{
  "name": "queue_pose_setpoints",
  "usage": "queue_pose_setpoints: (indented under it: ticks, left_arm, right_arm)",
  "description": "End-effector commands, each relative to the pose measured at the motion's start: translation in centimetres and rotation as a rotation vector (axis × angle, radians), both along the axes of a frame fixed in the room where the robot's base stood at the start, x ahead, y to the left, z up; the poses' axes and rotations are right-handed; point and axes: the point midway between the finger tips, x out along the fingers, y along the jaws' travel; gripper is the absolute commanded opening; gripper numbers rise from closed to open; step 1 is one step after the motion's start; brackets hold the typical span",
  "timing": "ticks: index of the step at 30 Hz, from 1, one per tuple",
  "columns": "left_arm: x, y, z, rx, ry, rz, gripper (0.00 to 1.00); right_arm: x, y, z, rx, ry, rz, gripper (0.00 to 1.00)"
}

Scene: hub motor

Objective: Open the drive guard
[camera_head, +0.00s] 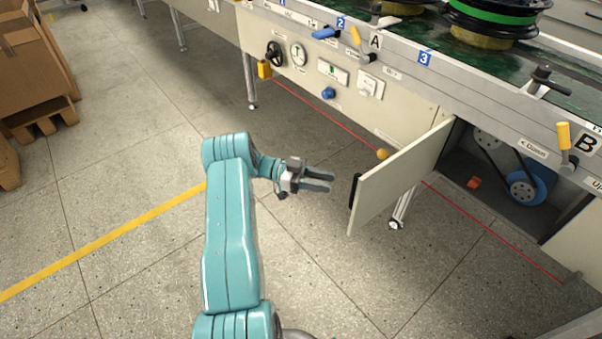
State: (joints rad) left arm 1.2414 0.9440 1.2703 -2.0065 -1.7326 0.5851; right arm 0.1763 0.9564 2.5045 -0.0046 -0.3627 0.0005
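The drive guard (405,174) is a flat beige panel door in the front of the machine. It stands swung outward, hinged at its right side, with a dark handle (355,190) on its free edge. Behind it the opening shows a blue motor or pulley (528,186) and a dark belt. My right gripper does not show.
The machine front carries a black handwheel (275,53), a yellow padlock (264,69), a blue knob (328,93) and levers. An orange object (474,183) lies inside the opening. Cardboard boxes (30,55) stand at far left. The floor around my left arm is clear.

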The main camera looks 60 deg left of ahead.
Motion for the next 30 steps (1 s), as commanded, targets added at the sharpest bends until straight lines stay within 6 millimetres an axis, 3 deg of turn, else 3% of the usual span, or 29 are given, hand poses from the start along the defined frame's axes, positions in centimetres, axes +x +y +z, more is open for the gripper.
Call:
queue_pose_setpoints:
  ticks: [6,12,30]
  left_arm:
    - [-3.7,3.5,0.0,0.001,0.000,0.002,0.34]
    - [-5.3,5.1,0.0,0.000,-0.001,0.001,0.34]
    - [-5.5,5.3,0.0,-0.001,-0.001,0.000,0.34]
  right_arm:
    - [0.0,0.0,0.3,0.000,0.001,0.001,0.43]
    - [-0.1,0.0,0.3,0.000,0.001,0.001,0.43]
    - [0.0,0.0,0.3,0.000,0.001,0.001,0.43]
